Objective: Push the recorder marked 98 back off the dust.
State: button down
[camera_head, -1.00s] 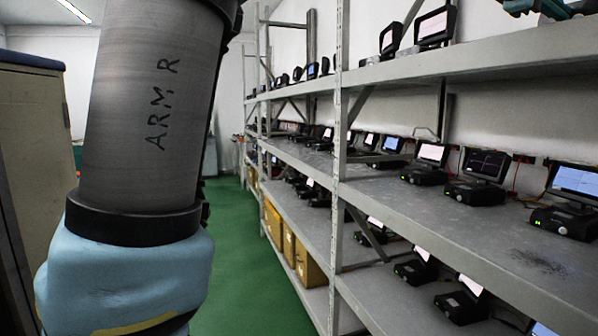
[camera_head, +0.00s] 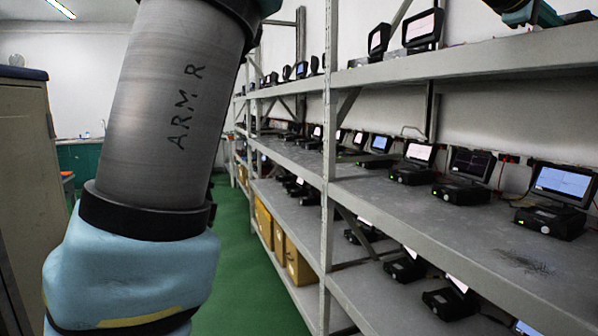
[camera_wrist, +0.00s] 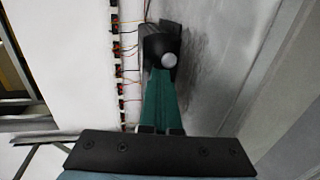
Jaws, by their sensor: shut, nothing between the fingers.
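A recorder with a lit blue screen (camera_head: 562,184) and a black base stands at the right of the middle shelf. A dark smudge of dust (camera_head: 525,262) lies on the shelf in front of it. I cannot read a number on any recorder, so I cannot tell which is 98. In the wrist view my gripper (camera_wrist: 163,72) shows as green fingers, shut and empty. Its tips are at a black device (camera_wrist: 158,45) with a grey round knob. Whether they touch cannot be told. The gripper's tips do not show in the head view.
More recorders stand in a row along the middle shelf (camera_head: 400,215), including one with a dark screen (camera_head: 472,163). A post (camera_head: 328,150) rises at the shelf front. In the wrist view, wires and red connectors (camera_wrist: 117,48) line the wall. The green floor aisle (camera_head: 235,285) is clear.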

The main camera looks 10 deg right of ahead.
jog(key=shift+r+p+x, duration=0.2)
jog(key=shift+p+x, duration=0.35)
jog(key=shift+x, duration=0.5)
jog(key=shift+r+p+x, duration=0.2)
jog(key=shift+p+x, duration=0.35)
jog(key=shift+x, duration=0.5)
jog(key=shift+r+p+x, duration=0.2)
jog(key=shift+p+x, duration=0.35)
jog(key=shift+x, duration=0.5)
jog(key=shift+b+v, duration=0.6)
jog(key=shift+v, duration=0.5)
jog(key=shift+b+v, duration=0.8)
jog(key=shift+v, duration=1.65)
